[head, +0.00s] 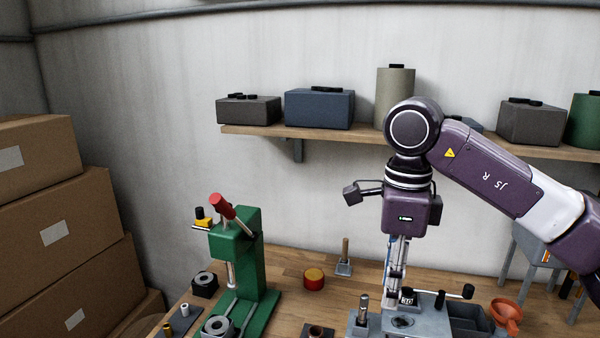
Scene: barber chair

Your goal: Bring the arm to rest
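My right arm comes in from the right and bends down over the workbench. My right gripper (399,284) points straight down, with its fingers seen edge-on above a grey fixture (402,322). A small dark block with white marks (407,298) is at the fingertips; I cannot tell whether the fingers touch it or how far apart they are. My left gripper is not in view. A green press (238,250) with a raised red-ended lever (222,205) stands left of my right gripper, clear of it.
The wooden bench (290,262) also holds a red round tin (314,279), an orange funnel (506,315) and a dark grey bin (468,320). A wall shelf (330,135) with boxes and canisters runs behind my arm. Cardboard boxes (50,225) are stacked at the left.

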